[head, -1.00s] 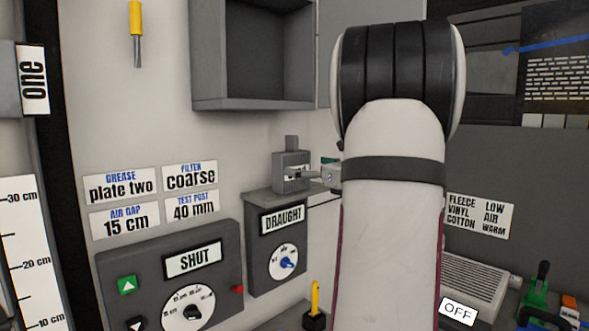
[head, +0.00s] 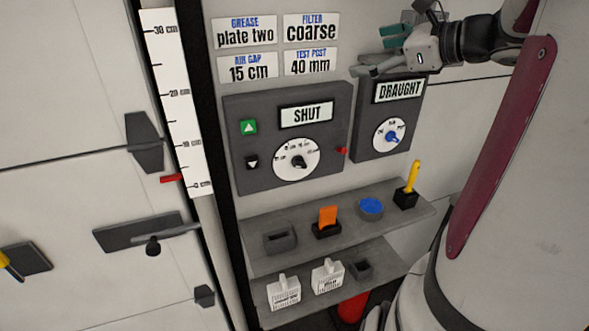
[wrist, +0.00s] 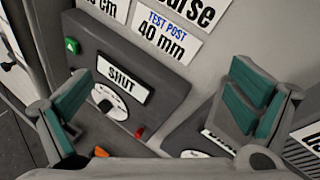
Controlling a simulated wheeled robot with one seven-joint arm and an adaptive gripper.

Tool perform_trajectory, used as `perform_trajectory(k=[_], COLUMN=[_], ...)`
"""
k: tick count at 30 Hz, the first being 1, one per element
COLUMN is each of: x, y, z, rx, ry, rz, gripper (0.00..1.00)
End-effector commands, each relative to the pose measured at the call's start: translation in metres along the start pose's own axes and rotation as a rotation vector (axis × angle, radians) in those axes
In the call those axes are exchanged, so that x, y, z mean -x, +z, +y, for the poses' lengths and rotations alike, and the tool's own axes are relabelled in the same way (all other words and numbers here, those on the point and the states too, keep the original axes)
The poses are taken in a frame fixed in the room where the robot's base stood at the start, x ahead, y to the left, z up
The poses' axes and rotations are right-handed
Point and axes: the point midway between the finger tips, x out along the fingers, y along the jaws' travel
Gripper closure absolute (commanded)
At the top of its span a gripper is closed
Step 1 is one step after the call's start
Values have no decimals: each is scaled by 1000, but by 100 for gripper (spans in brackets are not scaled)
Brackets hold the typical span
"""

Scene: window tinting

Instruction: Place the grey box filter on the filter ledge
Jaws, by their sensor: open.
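My gripper (head: 388,48) is at the top right in the head view, just above the grey draught unit (head: 366,138). Its teal-padded fingers are spread apart in the wrist view (wrist: 155,115), with nothing between them. I cannot clearly make out the grey box filter now; my gripper covers much of the area over the draught unit. The filter ledge is not labelled, and I cannot tell it for sure. On the lower shelf, two white tabbed blocks (head: 285,292) stand beside a small dark holder (head: 360,269).
A grey control panel marked SHUT (head: 240,170) is left of the draught unit. The upper shelf (head: 345,243) holds a grey holder (head: 280,237), an orange piece (head: 328,216), a blue-topped dish (head: 370,206) and a yellow-handled tool (head: 412,176). A ruler (head: 180,100) is further left.

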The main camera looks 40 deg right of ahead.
Motion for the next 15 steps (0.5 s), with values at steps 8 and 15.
perform_trajectory(k=[8, 15], x=[-25, 22], y=[28, 2], z=[220, 318], rx=[836, 1683], ry=[585, 940], rz=[120, 80], gripper=[0, 0])
